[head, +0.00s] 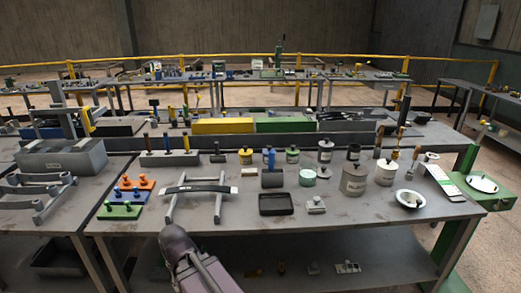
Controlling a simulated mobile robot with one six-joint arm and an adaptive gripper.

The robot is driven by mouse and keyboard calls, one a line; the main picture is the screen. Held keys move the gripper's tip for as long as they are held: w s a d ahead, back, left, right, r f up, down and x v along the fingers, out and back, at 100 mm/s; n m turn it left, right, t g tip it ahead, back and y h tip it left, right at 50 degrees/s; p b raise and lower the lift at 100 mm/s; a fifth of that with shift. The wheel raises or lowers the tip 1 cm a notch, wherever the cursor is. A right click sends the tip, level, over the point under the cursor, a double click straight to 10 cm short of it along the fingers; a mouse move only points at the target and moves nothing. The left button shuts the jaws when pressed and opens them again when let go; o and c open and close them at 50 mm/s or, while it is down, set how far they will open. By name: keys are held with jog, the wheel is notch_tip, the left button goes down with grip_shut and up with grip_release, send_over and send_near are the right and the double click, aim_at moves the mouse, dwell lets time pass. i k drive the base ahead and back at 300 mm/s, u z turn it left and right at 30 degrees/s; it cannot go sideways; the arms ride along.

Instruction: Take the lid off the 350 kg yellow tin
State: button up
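Several small lidded tins stand in a row at the back of the main bench. A tin with a yellowish front (245,157) is at the left of the row, and another yellow-green tin (292,156) is right of it. Two tins with dark bands, one (325,154) left of the other (353,154), stand further right. All appear to have dark knobs on top. Any weight labels are too small to read, so I cannot tell which is the 350 kg tin. Part of my arm shows at the bottom centre, well in front of the tins; my gripper's fingers are not visible.
Two larger lidded pots, one (354,181) and one (385,172), a mint tin (307,177), a black tray (276,204) and a white bowl (410,199) stand nearer. A rack with a dark leaf spring (197,188) is at left. The bench's front strip is mostly clear.

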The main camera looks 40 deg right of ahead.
aim_at(245, 152)
jog(key=z, duration=0.5)
jog(key=i, duration=0.6)
jog(key=z, duration=0.3)
